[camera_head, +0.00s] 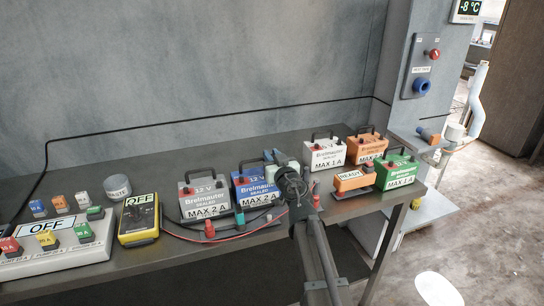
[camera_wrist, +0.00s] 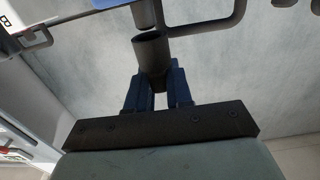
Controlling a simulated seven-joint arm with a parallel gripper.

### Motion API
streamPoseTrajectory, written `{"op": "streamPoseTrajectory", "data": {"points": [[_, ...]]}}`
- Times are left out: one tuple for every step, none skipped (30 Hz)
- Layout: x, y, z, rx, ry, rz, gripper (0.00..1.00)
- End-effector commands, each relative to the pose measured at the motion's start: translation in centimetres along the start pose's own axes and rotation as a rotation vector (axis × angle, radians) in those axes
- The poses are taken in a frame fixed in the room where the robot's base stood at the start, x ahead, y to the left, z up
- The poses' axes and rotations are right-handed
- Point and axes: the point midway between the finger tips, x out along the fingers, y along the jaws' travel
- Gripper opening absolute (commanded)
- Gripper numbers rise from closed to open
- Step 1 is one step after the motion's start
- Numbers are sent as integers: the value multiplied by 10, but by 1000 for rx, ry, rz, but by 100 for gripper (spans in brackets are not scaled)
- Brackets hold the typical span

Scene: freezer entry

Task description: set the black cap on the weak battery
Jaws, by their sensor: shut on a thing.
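My gripper (camera_wrist: 154,84) has dark blue fingers shut on a dark, hollow cylinder, which looks like the black cap (camera_wrist: 151,50). In the head view my wrist is beside the right end of the blue battery (camera_head: 252,186) and hides part of it; the fingers and cap cannot be made out there. A grey battery (camera_head: 201,196) marked MAX 2 A stands to its left. I cannot tell which one is weak.
A yellow meter (camera_head: 138,222) showing OFF has leads running along the bench front. A switch box (camera_head: 50,246) showing OFF is at the left, near a grey round tub (camera_head: 117,188). An orange READY unit (camera_head: 352,182) sits before the right batteries. Dark handles rise from the batteries.

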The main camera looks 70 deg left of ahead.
Motion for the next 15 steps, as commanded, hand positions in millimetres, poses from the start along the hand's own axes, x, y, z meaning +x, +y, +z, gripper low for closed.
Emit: {"op": "streamPoseTrajectory", "data": {"points": [[0,0,1,0,0,0,0],[0,0,2,0,0,0,0],[0,0,2,-1,0,0,0],[0,0,3,0,0,0,0],[0,0,4,0,-1,0,0],[0,0,4,0,-1,0,0],[0,0,5,0,-1,0,0],[0,0,5,0,0,0,0],[0,0,6,0,0,0,0],[0,0,7,0,0,0,0],[0,0,7,0,0,0,0],[0,0,8,0,0,0,0],[0,0,8,-1,0,0,0],[0,0,9,-1,-1,0,0],[0,0,10,0,0,0,0]]}}
